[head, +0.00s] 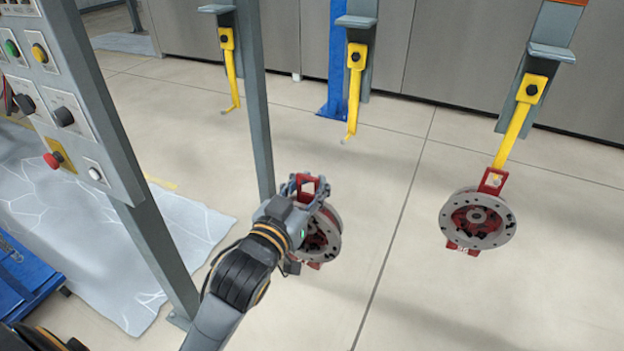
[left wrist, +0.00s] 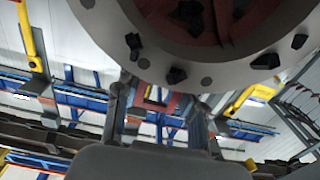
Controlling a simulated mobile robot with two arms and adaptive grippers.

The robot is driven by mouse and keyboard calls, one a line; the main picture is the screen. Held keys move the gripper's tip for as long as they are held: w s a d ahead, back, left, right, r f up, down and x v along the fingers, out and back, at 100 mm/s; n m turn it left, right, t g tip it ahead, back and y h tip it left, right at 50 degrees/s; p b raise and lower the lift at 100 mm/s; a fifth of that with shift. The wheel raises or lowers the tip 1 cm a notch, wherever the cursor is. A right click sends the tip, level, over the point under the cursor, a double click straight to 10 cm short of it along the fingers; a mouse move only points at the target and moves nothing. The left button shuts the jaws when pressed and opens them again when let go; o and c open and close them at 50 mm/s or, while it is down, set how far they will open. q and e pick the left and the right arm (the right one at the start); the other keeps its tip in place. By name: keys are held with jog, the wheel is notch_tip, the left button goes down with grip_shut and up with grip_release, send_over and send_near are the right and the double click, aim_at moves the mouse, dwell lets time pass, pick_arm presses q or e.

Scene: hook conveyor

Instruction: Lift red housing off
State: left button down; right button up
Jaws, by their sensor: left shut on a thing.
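A red housing with a round grey flange (head: 329,235) is held at its red top handle by my left gripper (head: 306,190). The gripper's fingers are shut on the handle and cover part of it. In the left wrist view, the housing's grey flange (left wrist: 225,72) fills the top, and the two fingers (left wrist: 157,118) stand on either side of a red part. The housing is clear of the yellow middle hook (head: 353,95), which hangs empty above it and to the right. My right gripper is not in view.
A second red housing with a grey flange (head: 478,219) hangs on the right yellow hook (head: 514,130). The left yellow hook (head: 231,75) is empty. A grey post (head: 256,100) stands close to the held housing. A control panel (head: 75,95) is at the left.

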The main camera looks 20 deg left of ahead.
pick_arm(q)
jog(key=shift+s+r, duration=0.15)
jog(key=shift+s, duration=0.75)
jog(key=shift+s+r, duration=0.15)
jog(key=shift+s, duration=0.7)
jog(key=shift+s+r+p, duration=0.1)
jog(key=shift+s+p, duration=0.05)
jog(key=shift+p, duration=0.2)
jog(key=shift+s+a+p, duration=0.1)
jog(key=shift+s+p, duration=0.65)
jog(key=shift+s, duration=0.15)
jog(key=s+p, duration=0.5)
jog(key=s, duration=0.2)
